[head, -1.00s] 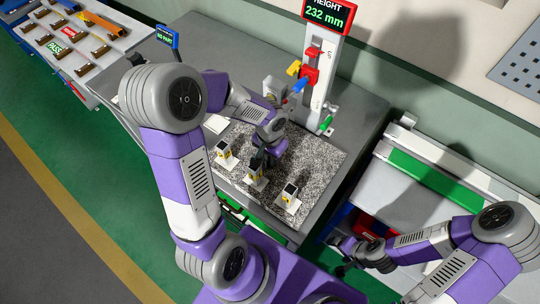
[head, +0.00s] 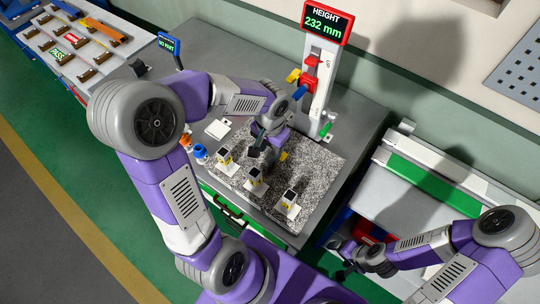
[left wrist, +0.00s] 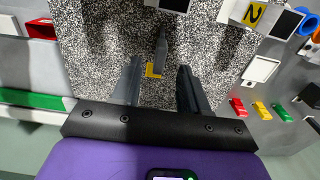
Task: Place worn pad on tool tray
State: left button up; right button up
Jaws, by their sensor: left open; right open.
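My left gripper (head: 260,157) is open over the speckled granite plate (head: 318,165), behind the numbered blocks. In the left wrist view its two dark fingers (left wrist: 159,68) stand either side of a dark grey pointed piece (left wrist: 162,52) with a small yellow L-shaped part (left wrist: 153,71) at its end. A yellow bit (head: 283,155) shows beside the gripper in the head view. I cannot tell whether this is the worn pad, or whether the fingers touch it. No tray can be named for certain as the tool tray. My right gripper (head: 342,258) is open and empty, low at the right.
Three blocks with dark tops (head: 224,155) (head: 254,178) (head: 290,203) stand on the plate. The height gauge (head: 322,75) rises behind, reading 232 mm. A white card (head: 217,128) lies left. A red bin (head: 364,229) is near my right gripper.

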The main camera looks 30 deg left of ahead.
aim_at(270, 156)
pick_arm(q)
notch_tip(270, 156, up, 3)
jog(key=shift+r, duration=0.15)
jog(key=f+b, duration=0.1)
jog(key=b, duration=0.1)
jog(key=w+f+b, duration=0.1)
jog(key=f+b, duration=0.1)
jog(key=b, duration=0.1)
jog(key=shift+d, duration=0.15)
jog(key=f, duration=0.5)
jog(key=f+b, duration=0.1)
jog(key=f, duration=0.1)
jog(key=shift+s+f, duration=0.15)
jog(key=shift+s, duration=0.25)
jog(key=shift+c, duration=0.2)
grip_shut()
